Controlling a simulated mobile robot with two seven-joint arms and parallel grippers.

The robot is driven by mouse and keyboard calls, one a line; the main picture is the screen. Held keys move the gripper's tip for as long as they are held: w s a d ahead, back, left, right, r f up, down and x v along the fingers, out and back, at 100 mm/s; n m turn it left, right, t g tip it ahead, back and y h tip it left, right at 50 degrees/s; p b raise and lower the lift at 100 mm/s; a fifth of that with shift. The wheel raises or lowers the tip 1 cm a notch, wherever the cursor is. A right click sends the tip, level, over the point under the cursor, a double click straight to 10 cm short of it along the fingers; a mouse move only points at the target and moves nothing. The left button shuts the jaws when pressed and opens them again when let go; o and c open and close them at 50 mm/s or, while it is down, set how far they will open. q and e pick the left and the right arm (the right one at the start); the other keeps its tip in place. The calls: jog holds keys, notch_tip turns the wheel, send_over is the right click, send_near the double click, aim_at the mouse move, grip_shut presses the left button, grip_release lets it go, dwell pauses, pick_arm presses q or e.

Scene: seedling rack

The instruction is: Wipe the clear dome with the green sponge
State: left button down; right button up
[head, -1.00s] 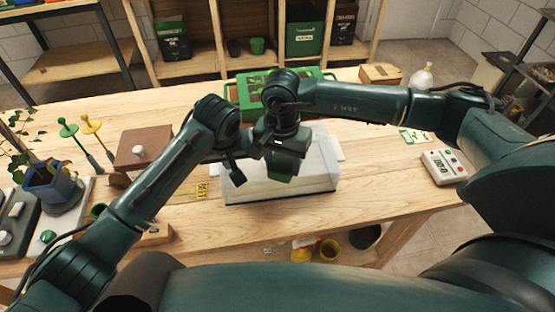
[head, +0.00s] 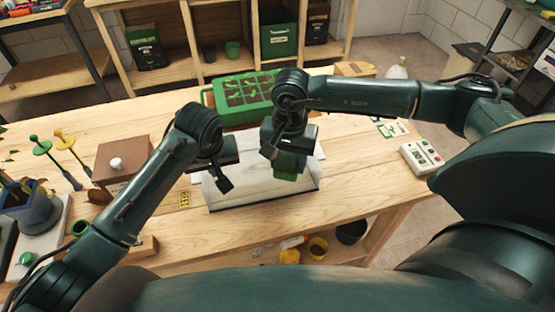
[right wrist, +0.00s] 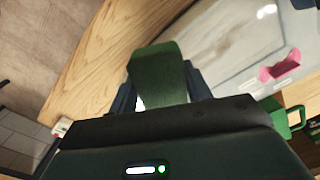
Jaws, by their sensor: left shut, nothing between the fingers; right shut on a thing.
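The clear dome (head: 238,192) is a long see-through box-shaped cover on the bench, in the middle of the head view; it also shows in the right wrist view (right wrist: 225,45). My right gripper (head: 288,152) is shut on the green sponge (head: 288,168) over the dome's right half. The sponge fills the space between the fingers in the right wrist view (right wrist: 158,75); whether it touches the dome is unclear. My left gripper (head: 222,180) is shut and empty, over or just in front of the dome's left part.
A green seedling tray (head: 240,98) stands behind the dome. A brown box with a white knob (head: 122,165) is at left, beside green and yellow stakes. A white keypad device (head: 421,158) is at right. A pink piece (right wrist: 280,66) shows at the dome.

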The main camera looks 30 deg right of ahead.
pick_arm(q)
jog(key=shift+a+f, duration=0.15)
jog(key=shift+a, duration=0.05)
pick_arm(e)
jog(key=shift+s+d, duration=0.15)
jog(key=shift+d, duration=0.35)
pick_arm(q)
jog(key=shift+w, duration=0.1)
pick_arm(e)
jog(key=shift+r, duration=3.45)
pick_arm(q)
jog(key=shift+d+r, duration=0.1)
jog(key=shift+r, duration=3)
jog(key=v, duration=1.2)
jog(key=shift+f, duration=0.15)
